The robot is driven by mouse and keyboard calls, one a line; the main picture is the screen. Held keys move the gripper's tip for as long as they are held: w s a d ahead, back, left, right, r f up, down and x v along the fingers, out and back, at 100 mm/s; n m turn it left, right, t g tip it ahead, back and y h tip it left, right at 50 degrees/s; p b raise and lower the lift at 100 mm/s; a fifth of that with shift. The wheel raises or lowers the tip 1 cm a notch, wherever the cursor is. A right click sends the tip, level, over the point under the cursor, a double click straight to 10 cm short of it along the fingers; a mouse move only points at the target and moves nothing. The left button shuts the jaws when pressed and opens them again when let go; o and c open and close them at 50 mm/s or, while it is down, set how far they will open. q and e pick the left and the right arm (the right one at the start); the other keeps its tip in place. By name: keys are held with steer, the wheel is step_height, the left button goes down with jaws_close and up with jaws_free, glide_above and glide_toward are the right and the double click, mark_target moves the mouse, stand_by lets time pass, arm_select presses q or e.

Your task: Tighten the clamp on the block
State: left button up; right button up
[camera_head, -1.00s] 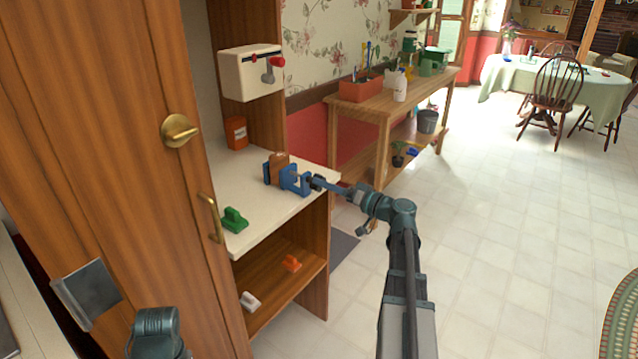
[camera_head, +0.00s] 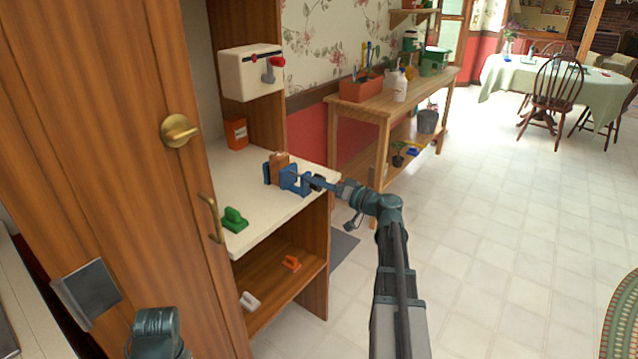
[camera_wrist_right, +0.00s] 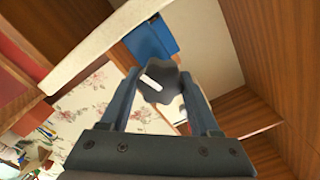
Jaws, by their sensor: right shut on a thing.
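The brown block (camera_head: 279,168) stands on the pale counter. The blue clamp (camera_head: 290,181) is around it, with its frame on the block's right side. The clamp's dark knob (camera_head: 319,183) points right, toward my right gripper. My right gripper (camera_head: 312,182) is shut on this knob. In the right wrist view the lobed knob (camera_wrist_right: 159,83), with a white mark, sits between the two blue fingers, and part of the blue clamp (camera_wrist_right: 151,41) shows beyond it. Whether the far jaw presses the block I cannot tell.
A green object (camera_head: 234,219) lies on the pale counter (camera_head: 262,205) near the front. An orange box (camera_head: 236,133) stands at the back. A white wall box with a red knob (camera_head: 252,73) hangs above. The cabinet door (camera_head: 110,150) closes off the left. Open floor lies right.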

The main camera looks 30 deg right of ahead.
steer(key=c, duration=0.4)
steer(key=m, duration=0.5)
steer(key=shift+m, duration=0.4)
steer(key=m, duration=0.4)
steer(key=shift+f+m, duration=0.1)
steer(key=shift+m, duration=0.3)
steer(key=shift+d+m, duration=0.1)
steer(key=shift+m, duration=0.2)
steer(key=o, duration=1.4)
steer(key=shift+c, duration=0.2)
steer(key=shift+s, duration=0.1)
